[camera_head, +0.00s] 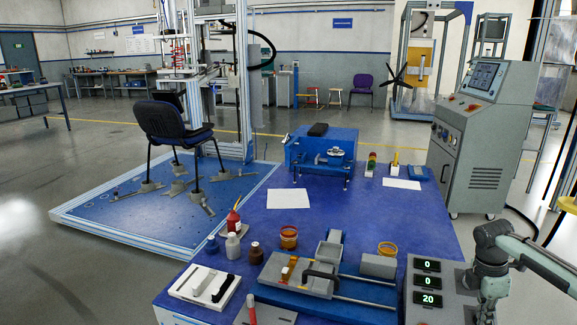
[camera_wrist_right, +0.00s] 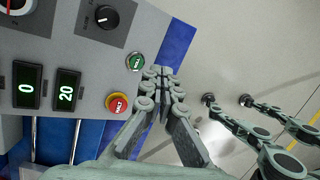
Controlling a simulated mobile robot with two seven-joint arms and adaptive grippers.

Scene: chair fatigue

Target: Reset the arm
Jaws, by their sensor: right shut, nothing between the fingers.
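In the right wrist view my right gripper (camera_wrist_right: 164,74) is shut and empty. Its fingertips are just right of a round green button (camera_wrist_right: 135,62) on a grey control box (camera_wrist_right: 88,62). Whether they touch the box is not clear. A red button (camera_wrist_right: 117,103) with a yellow ring sits below the green one. In the head view the control box (camera_head: 438,272) is at the lower right of the blue table, and my right arm (camera_head: 492,262) bends down beside it. I do not see my left gripper.
A black knob (camera_wrist_right: 107,17) is on the box. A grey sliding fixture (camera_head: 300,278) is left of the box on the blue table (camera_head: 395,222). A chair (camera_head: 176,122) stands on the test platform (camera_head: 120,222). A console (camera_head: 484,135) stands at the right.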

